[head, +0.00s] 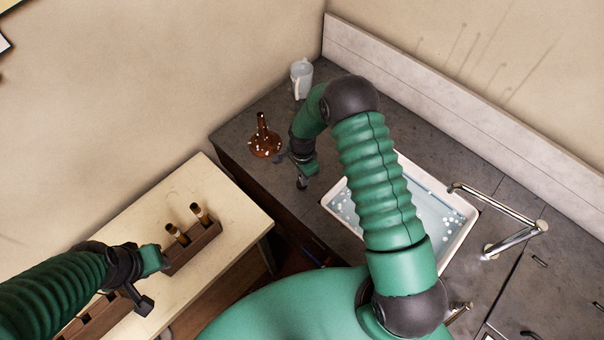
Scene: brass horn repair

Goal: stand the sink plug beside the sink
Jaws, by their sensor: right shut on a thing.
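The white sink (466,232) is set in the dark grey counter and holds water with pale bubbles. My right arm crosses over it and hides part of it. My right gripper (301,176) is over the counter to the left of the sink. It is shut on a small dark thing (302,184), probably the sink plug, mostly hidden by the hand. I cannot tell whether that thing touches the counter. My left gripper (149,284) is by the pale table at lower left, beside a wooden rack; its jaw opening is unclear.
A glossy brown flared vessel (264,142) stands on the counter just left of my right gripper. A pale mug (301,78) stands farther back. A metal tap (512,241) is right of the sink. The wooden rack (194,246) holds upright brass-topped pieces.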

